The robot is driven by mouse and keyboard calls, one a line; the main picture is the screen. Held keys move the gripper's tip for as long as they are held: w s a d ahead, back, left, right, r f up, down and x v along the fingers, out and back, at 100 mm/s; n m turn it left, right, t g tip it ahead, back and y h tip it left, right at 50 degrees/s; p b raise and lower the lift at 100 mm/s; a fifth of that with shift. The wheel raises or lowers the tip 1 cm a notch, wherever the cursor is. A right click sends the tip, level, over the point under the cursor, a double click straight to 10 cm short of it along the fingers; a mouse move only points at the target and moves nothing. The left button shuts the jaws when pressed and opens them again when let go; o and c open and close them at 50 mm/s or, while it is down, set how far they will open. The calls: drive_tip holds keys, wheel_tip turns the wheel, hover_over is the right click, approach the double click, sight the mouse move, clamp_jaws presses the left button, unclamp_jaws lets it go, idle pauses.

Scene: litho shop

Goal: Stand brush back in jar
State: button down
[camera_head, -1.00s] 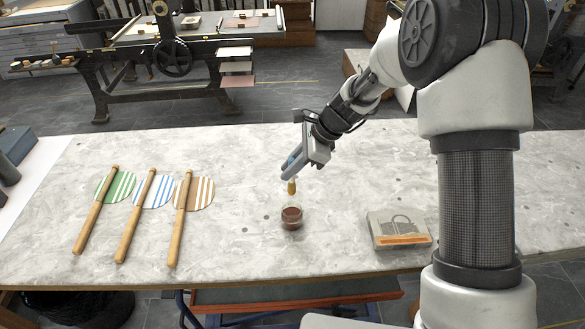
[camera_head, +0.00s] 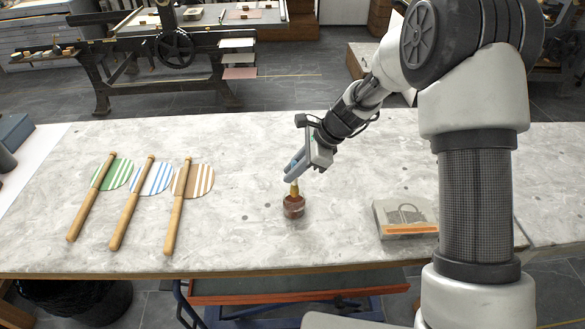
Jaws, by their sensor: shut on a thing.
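The jar (camera_head: 293,208) is a small round vessel with reddish-brown contents, upright on the marble-patterned table. My gripper (camera_head: 293,175) is just above the jar, tilted down to the left. It is shut on the brush (camera_head: 294,189), of which a short yellowish part shows below the fingers. The brush's lower end meets the jar's mouth in the picture. I cannot tell how deep it is inside. The rest of the brush is hidden by the fingers.
Several wooden-handled striped paddles lie on the table (camera_head: 235,240) at left, among them a brown-striped one (camera_head: 194,181). A grey box-like block with an orange strip (camera_head: 404,216) lies right of the jar. The table around the jar is clear.

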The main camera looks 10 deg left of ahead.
sight(293, 185)
drive_tip(key=shift+f+b, duration=1.2)
drive_tip(key=shift+f, duration=0.95)
drive_tip(key=c, duration=1.6)
unclamp_jaws()
drive_tip(key=shift+c, duration=0.2)
drive_tip(key=p+v, duration=0.1)
drive_tip(key=v, duration=1.6)
drive_tip(key=shift+r, duration=0.25)
drive_tip(key=shift+w+d, duration=0.1)
